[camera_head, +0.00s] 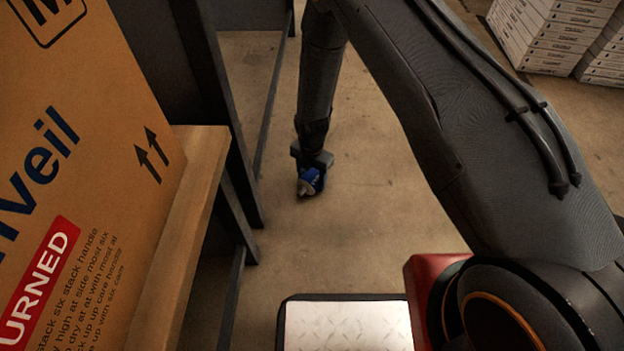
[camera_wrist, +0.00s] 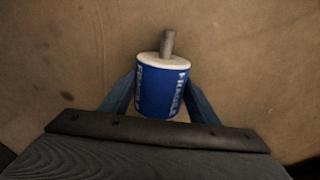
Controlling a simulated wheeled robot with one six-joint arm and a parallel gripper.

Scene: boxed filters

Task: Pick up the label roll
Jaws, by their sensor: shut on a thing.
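The label roll (camera_wrist: 162,92) is a blue cylinder with white lettering, a pale end face and a grey core stub sticking out of it. In the wrist view it sits between the two fingers of my gripper (camera_wrist: 160,100), which is shut on it. I cannot tell whether the roll touches the floor. Part of its lower end is hidden by my gripper.
A large cardboard box (camera_head: 75,130) stands on a wooden ledge (camera_head: 190,215) at the left, with a dark metal frame (camera_head: 225,110) beside it. Stacked white boxes (camera_head: 555,35) stand at the far right. The concrete floor (camera_head: 390,215) around my gripper is clear.

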